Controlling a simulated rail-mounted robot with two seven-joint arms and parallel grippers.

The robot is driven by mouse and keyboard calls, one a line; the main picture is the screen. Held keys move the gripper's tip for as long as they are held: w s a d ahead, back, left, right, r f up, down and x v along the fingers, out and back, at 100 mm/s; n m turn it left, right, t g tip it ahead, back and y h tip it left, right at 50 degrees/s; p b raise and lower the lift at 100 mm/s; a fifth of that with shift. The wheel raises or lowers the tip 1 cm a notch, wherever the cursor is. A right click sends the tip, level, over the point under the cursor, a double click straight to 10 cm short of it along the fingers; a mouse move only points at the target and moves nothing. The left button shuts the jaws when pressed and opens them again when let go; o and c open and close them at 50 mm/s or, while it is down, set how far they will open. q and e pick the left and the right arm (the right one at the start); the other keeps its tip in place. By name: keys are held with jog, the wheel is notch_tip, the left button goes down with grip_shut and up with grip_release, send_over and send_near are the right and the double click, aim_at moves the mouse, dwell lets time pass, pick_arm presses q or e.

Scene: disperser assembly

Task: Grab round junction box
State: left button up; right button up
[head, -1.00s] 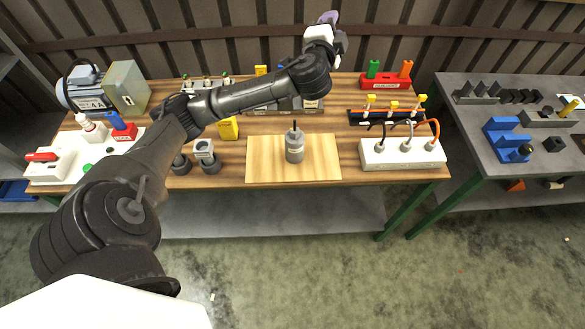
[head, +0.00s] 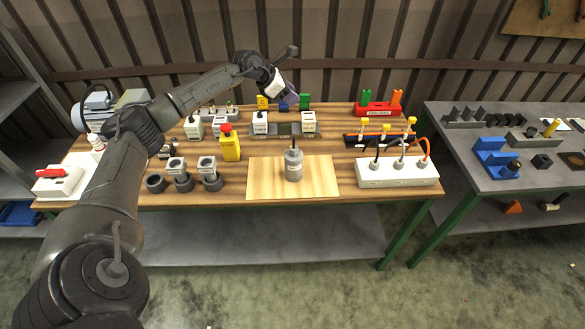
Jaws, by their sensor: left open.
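Several dark grey round parts, which look like round junction boxes, sit at the front left of the wooden table. The leftmost (head: 156,183) is bare. The middle one (head: 184,184) and the right one (head: 213,184) have pale square blocks on or right behind them. My left gripper (head: 291,97) hangs over the back middle of the table, pointing down and right, with purplish fingers. It is open, seen small and partly from behind. It is apart from the round parts, to their right and further back. My right gripper is out of view.
A grey cylinder (head: 293,165) stands on a light wooden board (head: 260,180) at the middle front. A white socket block (head: 398,174) with cables is on the right. My left arm crosses the table's left side.

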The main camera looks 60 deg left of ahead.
pick_arm(q)
jog(key=s+f+m+g, duration=0.3)
jog(key=s+g, duration=0.2)
jog(key=s, duration=0.1)
send_over(294, 147)
jog(key=s+a, duration=0.2)
notch_tip(294, 147, down, 8)
jog(key=shift+h, duration=0.3)
jog(key=x, duration=0.2)
jog(key=p+x, duration=0.1)
jog(key=x, duration=0.1)
jog(key=shift+w+d+f, duration=0.1)
jog(key=shift+w+d, duration=0.15)
jog(key=shift+w, duration=0.05)
jog(key=shift+w+f, duration=0.15)
jog(key=shift+f, duration=0.4)
grip_shut()
